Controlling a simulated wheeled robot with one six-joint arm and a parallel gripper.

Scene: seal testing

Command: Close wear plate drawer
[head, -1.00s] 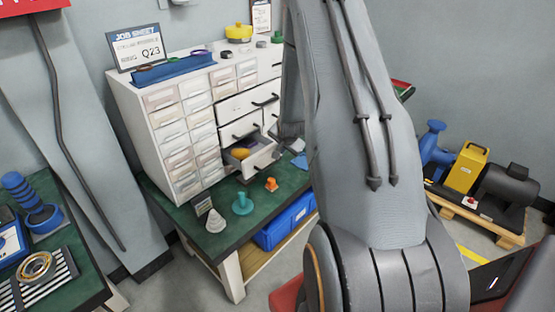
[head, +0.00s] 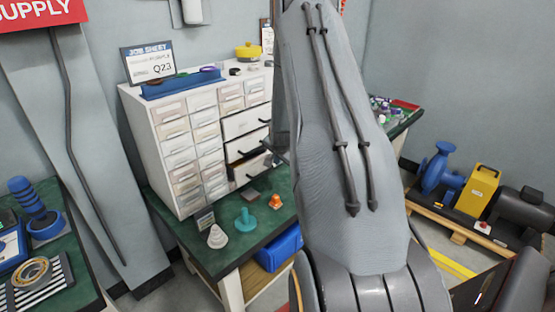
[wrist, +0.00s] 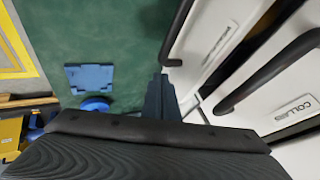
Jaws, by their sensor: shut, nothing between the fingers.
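The white drawer cabinet (head: 165,135) stands on the green bench. Its lowest large drawer (head: 252,170) sits slightly out, with a narrow dark gap above its front. That drawer's front also shows in the wrist view (wrist: 215,40) with a dark bar handle; its label is too blurred to read, so I cannot confirm it as the wear plate drawer. My gripper (wrist: 162,97) is shut and empty, its dark fingertips close beside the lower end of that front; I cannot tell whether they touch. In the head view my arm hides most of the gripper.
Above it is a drawer labelled COLLARS (wrist: 293,108). A grey cone (head: 217,237), a teal part (head: 246,219) and an orange part (head: 275,201) stand on the bench before the cabinet. A blue bin (head: 280,248) sits below. A pump skid stands at right.

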